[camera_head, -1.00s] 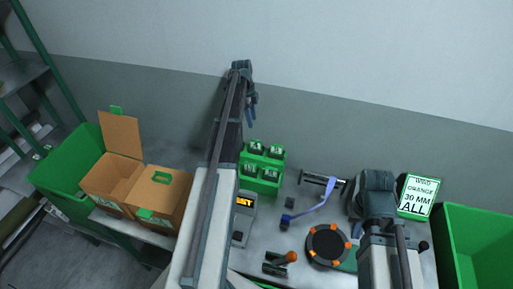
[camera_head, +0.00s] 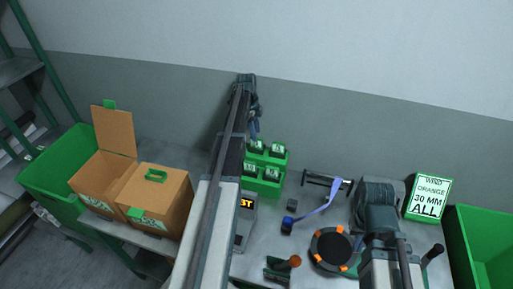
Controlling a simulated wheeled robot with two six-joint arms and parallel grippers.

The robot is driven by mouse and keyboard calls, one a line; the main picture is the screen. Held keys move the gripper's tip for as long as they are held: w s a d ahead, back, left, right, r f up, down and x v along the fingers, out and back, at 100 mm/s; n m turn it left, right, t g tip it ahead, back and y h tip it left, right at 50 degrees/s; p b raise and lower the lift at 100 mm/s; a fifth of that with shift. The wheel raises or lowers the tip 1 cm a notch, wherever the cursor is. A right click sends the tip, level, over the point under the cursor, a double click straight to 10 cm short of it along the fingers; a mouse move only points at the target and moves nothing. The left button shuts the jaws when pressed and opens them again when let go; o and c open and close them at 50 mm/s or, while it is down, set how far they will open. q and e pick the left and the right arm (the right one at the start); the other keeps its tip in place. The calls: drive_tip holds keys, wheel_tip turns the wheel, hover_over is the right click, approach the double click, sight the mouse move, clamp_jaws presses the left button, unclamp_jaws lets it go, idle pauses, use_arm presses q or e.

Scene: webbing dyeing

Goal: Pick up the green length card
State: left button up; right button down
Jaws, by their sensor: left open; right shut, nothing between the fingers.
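A green rack (camera_head: 264,181) stands on the bench near the middle, with several small dark-faced green cards (camera_head: 277,150) in two rows. They are too small to read, and I cannot tell which is the length card. My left gripper (camera_head: 254,132) is open just behind and above the rack's back row, with nothing seen in it. My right gripper (camera_head: 380,207) is shut and empty over the right of the bench; its own arm hides the fingertips. A larger green-framed sign (camera_head: 428,198) reads "ORANGE 30 MM ALL".
A blue strap (camera_head: 318,214) trails from a dark bar (camera_head: 327,181). A black disc with orange tabs (camera_head: 332,247) lies before it. Cardboard boxes (camera_head: 158,200) and a green bin (camera_head: 57,167) stand left, another green bin (camera_head: 484,245) right. My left arm crosses the bench.

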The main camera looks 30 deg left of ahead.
sight(257, 145)
use_arm(q)
drive_tip(key=f+b, duration=0.2)
drive_tip(key=f, duration=0.1)
drive_tip(key=f+b, duration=0.1)
drive_tip(key=b, duration=0.1)
drive_tip(key=shift+d+f, duration=0.3)
drive_tip(key=shift+d, duration=0.05)
drive_tip(key=shift+r, duration=0.1)
clamp_jaws()
